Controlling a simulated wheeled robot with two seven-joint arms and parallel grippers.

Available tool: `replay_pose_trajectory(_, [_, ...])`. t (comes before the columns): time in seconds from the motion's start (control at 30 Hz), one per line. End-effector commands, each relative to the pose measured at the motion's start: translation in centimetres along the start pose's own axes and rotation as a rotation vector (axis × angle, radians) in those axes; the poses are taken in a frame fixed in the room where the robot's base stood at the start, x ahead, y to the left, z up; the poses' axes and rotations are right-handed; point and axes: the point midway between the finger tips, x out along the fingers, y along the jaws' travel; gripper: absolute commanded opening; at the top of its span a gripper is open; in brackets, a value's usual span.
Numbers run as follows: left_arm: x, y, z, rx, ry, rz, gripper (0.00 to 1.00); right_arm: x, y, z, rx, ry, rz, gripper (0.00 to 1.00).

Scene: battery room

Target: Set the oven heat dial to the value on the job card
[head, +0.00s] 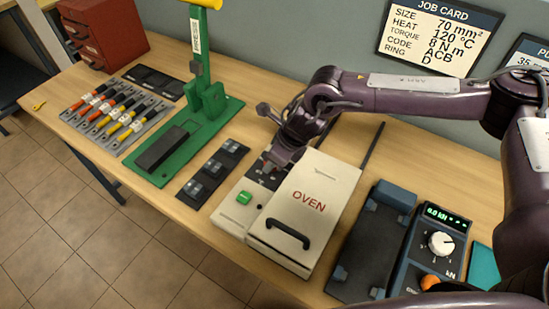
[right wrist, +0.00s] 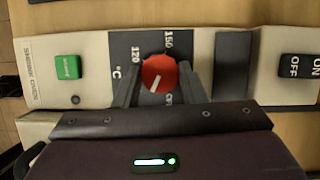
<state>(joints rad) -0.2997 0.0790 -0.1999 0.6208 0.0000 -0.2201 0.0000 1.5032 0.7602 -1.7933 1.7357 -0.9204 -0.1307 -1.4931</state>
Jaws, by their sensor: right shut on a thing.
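The job card (head: 437,40) on the wall reads HEAT 120 °C. The cream oven (head: 318,205) has a control panel along its left side. My right gripper (head: 275,165) is over the far part of that panel and hides the dial in the head view. In the right wrist view, my right gripper (right wrist: 160,85) has a finger on either side of the red heat dial (right wrist: 160,70), shut on it. The dial's white mark points down and slightly left in the picture, away from the 120 and 150 labels. Lower labels are partly hidden. My left gripper is not in view.
A green button (right wrist: 68,67) is on the oven panel, and an ON/OFF switch (right wrist: 300,67) lies right of it in the wrist view. A green press (head: 210,105) stands left of the oven. A dark device with a white knob (head: 440,243) is on the right.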

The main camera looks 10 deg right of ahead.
Motion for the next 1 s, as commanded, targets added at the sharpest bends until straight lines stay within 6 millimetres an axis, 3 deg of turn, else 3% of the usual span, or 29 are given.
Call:
replay_pose_trajectory(0.47, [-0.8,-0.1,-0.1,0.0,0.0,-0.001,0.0,-0.2,0.2,0.4,0.419,-0.006,-0.175,0.14])
replay_pose_trajectory(1.0, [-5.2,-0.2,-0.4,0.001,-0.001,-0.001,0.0,-0.5,0.5,0.8,0.894,-0.005,-0.371,0.14])
